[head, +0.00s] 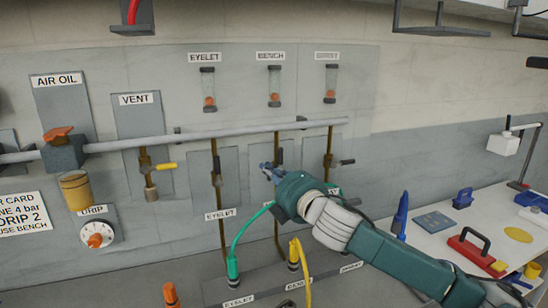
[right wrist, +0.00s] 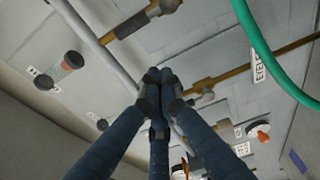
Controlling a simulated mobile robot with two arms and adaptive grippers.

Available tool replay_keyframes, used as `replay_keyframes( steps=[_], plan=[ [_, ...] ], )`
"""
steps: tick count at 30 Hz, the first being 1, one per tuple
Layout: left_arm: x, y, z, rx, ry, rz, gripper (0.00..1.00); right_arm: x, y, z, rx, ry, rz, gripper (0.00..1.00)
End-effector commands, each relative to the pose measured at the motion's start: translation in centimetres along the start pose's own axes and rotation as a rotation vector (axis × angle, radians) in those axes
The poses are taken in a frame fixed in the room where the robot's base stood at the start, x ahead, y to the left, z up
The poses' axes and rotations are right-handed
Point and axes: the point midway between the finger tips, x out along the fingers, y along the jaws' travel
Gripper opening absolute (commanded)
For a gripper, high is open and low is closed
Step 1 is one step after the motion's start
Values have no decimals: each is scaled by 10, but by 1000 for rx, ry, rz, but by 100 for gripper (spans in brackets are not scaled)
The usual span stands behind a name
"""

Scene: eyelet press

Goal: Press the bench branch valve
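The bench branch is the middle brown pipe (head: 278,231), under the gauge labelled BENCH (head: 275,87). Its valve is largely hidden behind my right gripper (head: 267,170). In the right wrist view the blue fingers of the right gripper (right wrist: 158,78) are together at their tips, with nothing seen between them. A branch valve with a grey knob (right wrist: 206,97) shows just right of the fingertips there, on the pipe bearing an EYELET label. The gap between fingertips and valve cannot be judged. My left gripper is in neither view.
The eyelet valve (head: 216,179) is left of the gripper and another branch valve (head: 342,162) is right of it. A grey pipe (head: 235,132) crosses above. Green (head: 239,238) and yellow (head: 304,262) hoses rise below. A bench (head: 440,242) with tools stands right.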

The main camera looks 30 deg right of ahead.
Motion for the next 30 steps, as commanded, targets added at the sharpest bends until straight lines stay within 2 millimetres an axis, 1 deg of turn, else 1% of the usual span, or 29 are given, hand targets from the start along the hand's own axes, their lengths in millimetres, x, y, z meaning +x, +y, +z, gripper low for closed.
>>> replay_keyframes(
  steps=[1,3,9,12,18,22,30],
  plan=[
    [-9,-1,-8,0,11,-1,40,11,6,-1,5,1,2,0],
    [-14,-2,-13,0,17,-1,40,24,6,0,5,-1,2,0],
    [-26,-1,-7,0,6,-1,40,55,4,-1,2,1,1,0],
    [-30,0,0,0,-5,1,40,48,1,14,-5,-1,-3,0],
    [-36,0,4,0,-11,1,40,42,0,32,-4,0,-2,0],
    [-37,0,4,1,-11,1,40,40,0,36,-2,2,-1,0],
    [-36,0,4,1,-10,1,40,40,0,37,-1,2,0,0]
  ],
)
